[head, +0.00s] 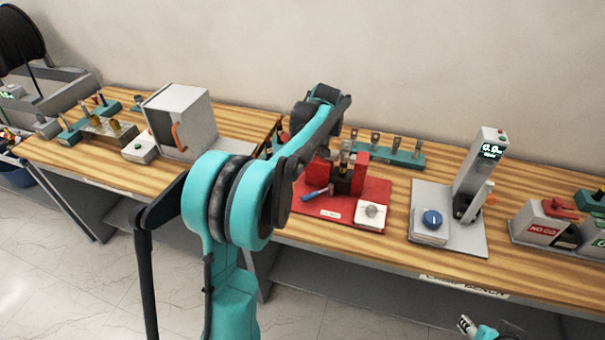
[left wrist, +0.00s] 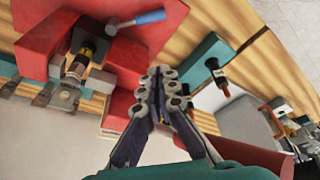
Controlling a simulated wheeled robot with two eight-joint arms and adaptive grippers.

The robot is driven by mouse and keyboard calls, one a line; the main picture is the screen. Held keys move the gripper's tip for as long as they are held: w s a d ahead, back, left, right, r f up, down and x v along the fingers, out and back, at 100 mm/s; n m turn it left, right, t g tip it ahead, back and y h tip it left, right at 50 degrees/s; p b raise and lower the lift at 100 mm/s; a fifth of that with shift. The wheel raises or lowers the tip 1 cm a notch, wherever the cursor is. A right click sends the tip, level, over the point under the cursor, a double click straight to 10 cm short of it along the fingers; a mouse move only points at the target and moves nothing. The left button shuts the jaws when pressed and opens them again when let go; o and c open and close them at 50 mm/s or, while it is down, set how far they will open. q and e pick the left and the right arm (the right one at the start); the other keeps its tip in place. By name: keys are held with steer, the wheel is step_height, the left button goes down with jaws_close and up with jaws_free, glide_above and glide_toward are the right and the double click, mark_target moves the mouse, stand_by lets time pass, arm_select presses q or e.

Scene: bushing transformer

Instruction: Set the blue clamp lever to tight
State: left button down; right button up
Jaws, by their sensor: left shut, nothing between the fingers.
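The blue clamp lever (head: 317,192) lies at the front left of the red fixture (head: 378,190) on the wooden bench in the head view. It extends sideways from a pivot close to the red blocks. In the left wrist view the lever (left wrist: 140,19) is at the top, and a dark and brass part (left wrist: 84,50) sits between the red blocks. My left gripper (left wrist: 163,72) is shut and empty, apart from the lever, beside the red fixture. The arm hides it in the head view. My right gripper (head: 466,322) shows only partly at the bottom edge.
Beside the fixture stands a grey device (head: 478,175) with a display and blue knob (head: 432,218). A teal rack (head: 405,157) with several upright parts is behind. A grey cabinet (head: 185,118) with an orange handle is left. Bare bench lies between fixture and device.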

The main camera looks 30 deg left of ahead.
mark_target(315, 196)
arm_select(q)
steer(key=shift+a, duration=0.1)
steer(key=shift+r, duration=0.1)
steer(key=b+x, duration=0.3)
steer(key=x, duration=1.6)
steer(key=shift+a+f+b, duration=0.1)
steer(key=shift+f+b, duration=0.2)
steer(key=shift+b, duration=0.05)
steer(key=shift+s+d+f, duration=0.2)
steer(key=shift+d+f, duration=0.05)
steer(key=shift+d, duration=0.05)
steer(key=s+d, duration=0.1)
steer(key=d+r, duration=0.1)
steer(key=shift+s+d, duration=0.35)
steer(key=shift+s, duration=0.05)
steer(key=shift+f, duration=0.1)
